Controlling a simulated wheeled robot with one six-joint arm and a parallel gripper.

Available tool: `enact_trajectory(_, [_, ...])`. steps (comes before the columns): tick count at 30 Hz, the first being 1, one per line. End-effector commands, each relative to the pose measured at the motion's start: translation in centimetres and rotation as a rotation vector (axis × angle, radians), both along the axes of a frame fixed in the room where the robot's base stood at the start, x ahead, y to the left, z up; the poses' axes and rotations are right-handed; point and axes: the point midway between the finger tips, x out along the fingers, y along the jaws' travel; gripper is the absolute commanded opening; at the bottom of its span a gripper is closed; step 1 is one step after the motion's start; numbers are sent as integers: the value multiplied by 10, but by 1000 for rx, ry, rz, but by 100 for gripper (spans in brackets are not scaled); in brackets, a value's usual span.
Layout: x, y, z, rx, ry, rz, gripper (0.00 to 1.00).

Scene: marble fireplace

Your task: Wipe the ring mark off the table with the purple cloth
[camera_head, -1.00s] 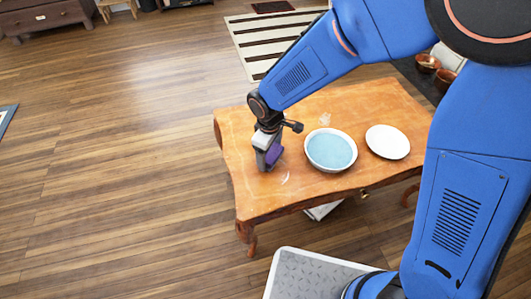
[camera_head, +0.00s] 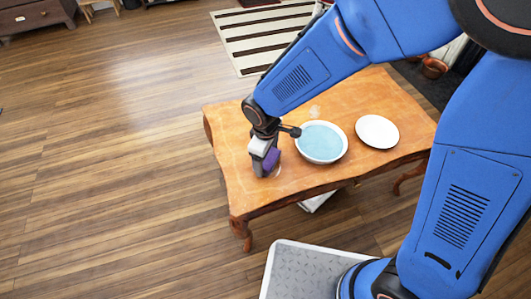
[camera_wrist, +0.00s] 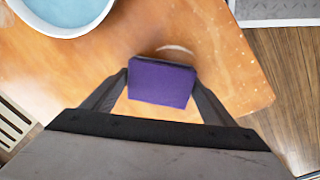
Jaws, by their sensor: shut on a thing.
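My gripper (camera_head: 265,164) is shut on the purple cloth (camera_head: 271,158), a folded block between its two fingers in the wrist view (camera_wrist: 161,82). It is low over the left front part of the wooden table (camera_head: 235,122). The ring mark (camera_wrist: 176,49) shows as a pale arc just beyond the cloth in the wrist view, partly hidden by it. A bit of pale mark also shows beside the gripper in the head view (camera_head: 277,172). I cannot tell whether the cloth touches the tabletop.
A white bowl with a pale blue inside (camera_head: 321,142) stands close to the right of my gripper. A white plate (camera_head: 377,131) lies farther right. Another faint pale patch (camera_head: 314,111) is behind the bowl. The table's left end is clear.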

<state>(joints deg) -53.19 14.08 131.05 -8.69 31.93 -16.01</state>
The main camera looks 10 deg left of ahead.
Motion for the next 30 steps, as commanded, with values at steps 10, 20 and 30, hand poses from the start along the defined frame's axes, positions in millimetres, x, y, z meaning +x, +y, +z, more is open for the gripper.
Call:
enact_trajectory(10, [-23, -14, 0, -5, 4, 1, 51])
enact_trajectory(20, [-31, -19, 1, -1, 1, 1, 51])
enact_trajectory(30, [-51, -31, 0, 1, 0, 0, 51])
